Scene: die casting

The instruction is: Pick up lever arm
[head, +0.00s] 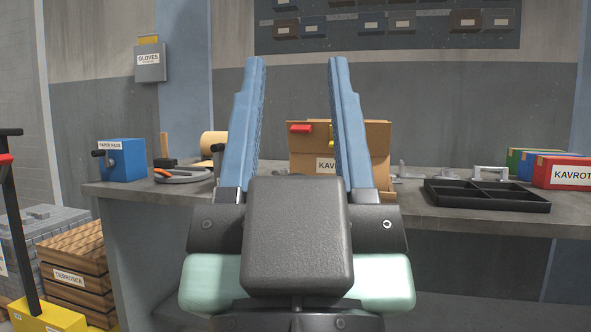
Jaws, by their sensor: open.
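My gripper (296,64) is in the middle of the head view. Its two blue fingers point up and stand wide apart, with nothing touching between them. It is in front of the workbench (440,216). Several small grey metal parts lie on the bench right of my gripper, among them a low part (408,171) and a bracket-like part (490,172) behind the black tray. They are too small to tell which one is the lever arm. My right finger hides part of the bench.
A cardboard box (375,135) with red and yellow pieces stands behind the fingers. A black divided tray (487,206) sits at right, beside red, blue and green boxes (565,171).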

